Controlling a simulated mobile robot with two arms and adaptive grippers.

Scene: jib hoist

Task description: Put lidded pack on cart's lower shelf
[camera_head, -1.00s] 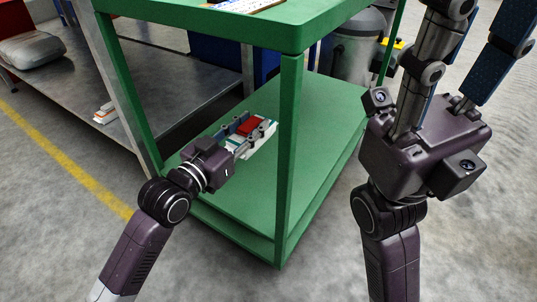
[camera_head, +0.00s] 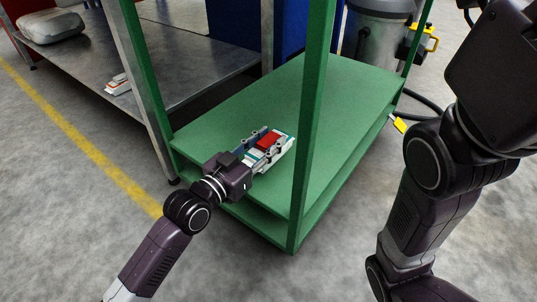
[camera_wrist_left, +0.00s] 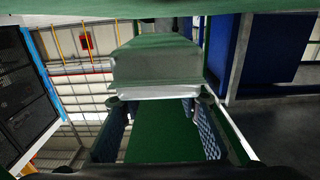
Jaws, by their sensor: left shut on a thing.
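The lidded pack (camera_head: 270,140) is a small white box with a red patch and teal bands. My left gripper (camera_head: 273,144) is shut on it, one finger along each side. I cannot tell whether the pack touches the shelf.
The cart's green near post (camera_head: 312,110) stands just right of the pack. A grey metal bench (camera_head: 190,70) with another small pack (camera_head: 118,84) is at the left. A grey canister (camera_head: 377,38) stands behind the cart. The shelf is clear behind the pack.

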